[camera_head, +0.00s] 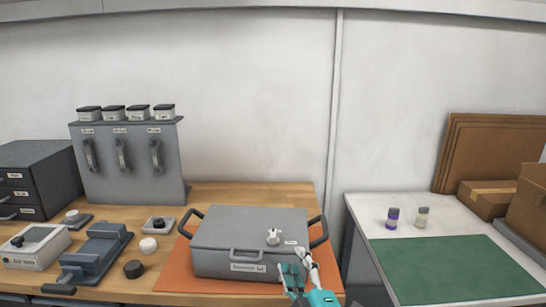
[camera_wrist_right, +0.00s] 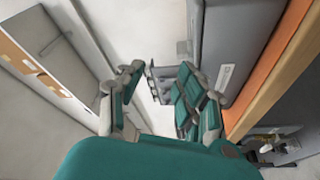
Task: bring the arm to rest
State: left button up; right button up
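My right gripper (camera_head: 301,267) is at the bottom of the head view, in front of the right part of a grey lidded case (camera_head: 225,262). In the right wrist view its teal fingers (camera_wrist_right: 158,74) stand apart with nothing between them. The case also shows in the right wrist view (camera_wrist_right: 235,45), beyond the right-hand finger. From these views I cannot tell whether the gripper touches the case. My left gripper is in neither view.
The case has dark side handles and sits on an orange mat (camera_head: 178,283) on the wooden bench (camera_head: 205,193). Several small devices stand to its left. On the right, a white table (camera_head: 360,208) holds two vials, a green mat (camera_head: 450,270) and cardboard boxes (camera_head: 487,198). A gap separates bench and table.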

jog(key=s+d+f+m+g+h, duration=0.45)
jog(key=d+f+m, duration=0.2)
jog(key=f, duration=0.45)
jog(key=s+d+f+m+g, duration=0.3)
jog(key=s+f+g, duration=0.15)
jog(key=s, duration=0.35)
jog(key=s+d+f+m+g+h, duration=0.1)
jog(key=s+d+f+m+g, duration=0.15)
jog(key=s+f, duration=0.45)
jog(key=s+d+f+m+g, duration=0.2)
jog(key=s+d+f+g, duration=0.2)
jog(key=s, duration=0.6)
notch_tip(320, 180, down, 26)
jog(key=s+g+p, duration=0.1)
jog(key=s, duration=0.1)
jog(key=s+d+f+g, duration=0.1)
jog(key=s+d+f, duration=0.1)
jog(key=s+f, duration=1.2)
jog(key=shift+s+d+f+p, duration=0.35)
jog(key=shift+s+f+p, duration=0.05)
jog(key=shift+s, duration=0.75)
